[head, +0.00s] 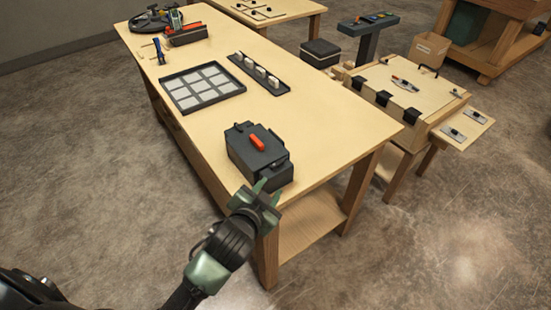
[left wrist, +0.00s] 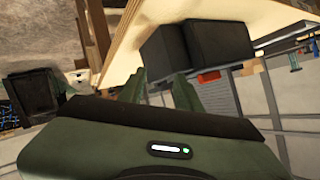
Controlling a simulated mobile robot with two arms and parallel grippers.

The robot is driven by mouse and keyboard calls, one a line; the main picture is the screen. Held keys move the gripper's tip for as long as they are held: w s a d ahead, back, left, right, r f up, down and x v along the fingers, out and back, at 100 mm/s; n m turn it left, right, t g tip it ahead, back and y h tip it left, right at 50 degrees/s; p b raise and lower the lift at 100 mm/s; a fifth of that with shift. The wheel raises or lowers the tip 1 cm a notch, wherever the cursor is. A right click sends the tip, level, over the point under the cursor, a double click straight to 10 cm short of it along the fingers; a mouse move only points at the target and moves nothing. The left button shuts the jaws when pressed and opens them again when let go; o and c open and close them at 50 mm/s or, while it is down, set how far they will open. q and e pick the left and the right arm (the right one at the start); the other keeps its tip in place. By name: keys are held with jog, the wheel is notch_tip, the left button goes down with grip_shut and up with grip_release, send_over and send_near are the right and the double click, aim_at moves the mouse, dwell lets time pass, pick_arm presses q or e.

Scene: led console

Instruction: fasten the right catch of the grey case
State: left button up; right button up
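The grey case (head: 252,167) stands shut-looking near the front end of the long wooden table, with a red-orange handle (head: 257,143) on its lid. Its catches are too small and dark to tell apart, so I cannot tell whether the right one is fastened. My left gripper (head: 268,188) is just off the table's near edge, close to the case's front corner. Its fingers are apart with nothing seen between them. In the left wrist view the fingers (left wrist: 160,92) show below a dark boxy shape (left wrist: 218,43), probably the case. My right gripper is not in view.
The table (head: 320,125) also bears a black tray with pale squares (head: 162,85), a narrow black rack (head: 238,62) and tools at its far end. A wooden chest with black straps (head: 364,82) stands to the right. Bare tabletop surrounds the case.

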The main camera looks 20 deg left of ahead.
pick_arm(q)
jog(key=w+d+r+m+t+h, duration=0.35)
jog(key=d+r+m+h, duration=0.2)
jog(key=d+r, duration=0.35)
jog(key=w+d+r+m+t+h, duration=0.2)
jog(key=w+d+r+m+h, duration=0.3)
jog(key=r, duration=0.5)
jog(key=s+d+r+m+g+h, duration=0.1)
jog(key=s+d+m+g+h, duration=0.25)
jog(key=d+m+g, duration=0.4)
jog(key=s+d+r+m+g+h, duration=0.25)
jog(key=d+m+g+h, duration=0.25)
jog(key=m, duration=0.6)
jog(key=m+g+y, duration=0.6)
jog(key=m+y, duration=0.3)
jog(key=y, duration=1)
send_over(275, 164)
notch_tip(275, 164, down, 12)
jog(key=shift+f, duration=0.1)
jog(key=shift+a+f+p, duration=0.1)
jog(key=shift+f+p, duration=0.15)
jog(key=shift+p, duration=0.05)
notch_tip(275, 164, down, 6)
jog(key=shift+f+p, duration=0.1)
jog(key=shift+p, duration=0.9)
jog(key=shift+w+f, duration=0.1)
jog(key=shift+f, duration=0.35)
